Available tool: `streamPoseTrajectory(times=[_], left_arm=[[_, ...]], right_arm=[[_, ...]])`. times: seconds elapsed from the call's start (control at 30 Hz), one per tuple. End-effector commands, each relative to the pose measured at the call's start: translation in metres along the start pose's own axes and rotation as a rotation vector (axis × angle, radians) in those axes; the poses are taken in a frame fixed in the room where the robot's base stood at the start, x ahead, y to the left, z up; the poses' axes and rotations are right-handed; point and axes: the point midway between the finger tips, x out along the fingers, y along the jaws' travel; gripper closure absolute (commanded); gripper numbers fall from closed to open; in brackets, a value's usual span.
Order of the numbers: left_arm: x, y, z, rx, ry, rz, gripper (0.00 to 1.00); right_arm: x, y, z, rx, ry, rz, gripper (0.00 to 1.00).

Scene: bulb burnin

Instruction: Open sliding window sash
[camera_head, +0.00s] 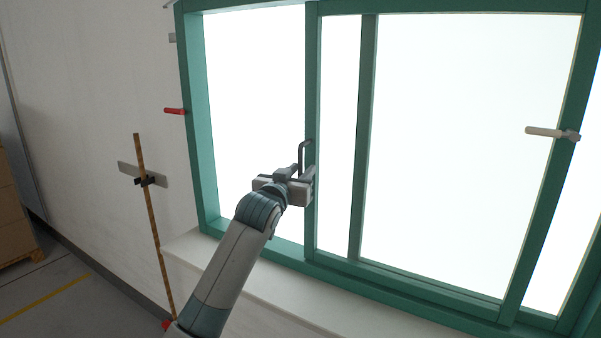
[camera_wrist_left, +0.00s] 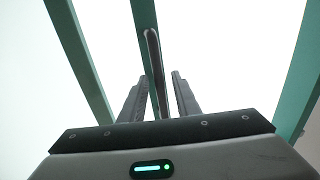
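The green-framed window sash (camera_head: 311,100) has a dark bar handle (camera_head: 303,152) on its left upright. This upright stands well to the right of the left window jamb (camera_head: 196,120), with a wide bright space between them. My left gripper (camera_head: 303,178) is at the handle, in front of the upright. In the left wrist view, the handle (camera_wrist_left: 153,55) runs between my two spread fingers, with a narrow gap visible on each side. The fingertips' depth along the handle is hard to judge. My right gripper is out of view.
A pale sill (camera_head: 300,297) runs below. A thin brown rod (camera_head: 151,220) with a metal plate stands by the wall. Boxes (camera_head: 12,210) are far left.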

Motion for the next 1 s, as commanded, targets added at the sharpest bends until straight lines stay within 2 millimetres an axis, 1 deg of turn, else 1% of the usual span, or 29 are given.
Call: streamPoseTrajectory(times=[0.27, 0.47, 0.67, 1.0], left_arm=[[-0.003, 0.0, -0.001, 0.0, 0.002, 0.0, 0.71], [-0.016, 0.0, 0.0, 0.0, 0.003, 0.0, 0.71], [-0.041, -0.001, 0.002, 0.0, 0.003, 0.0, 0.71], [-0.096, 0.0, 0.002, 0.0, 0.003, 0.001, 0.71]], right_arm=[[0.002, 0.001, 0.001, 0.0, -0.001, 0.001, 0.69], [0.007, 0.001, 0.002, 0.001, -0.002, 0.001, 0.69], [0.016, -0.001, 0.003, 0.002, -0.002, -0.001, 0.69], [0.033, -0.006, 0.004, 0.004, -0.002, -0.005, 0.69]])
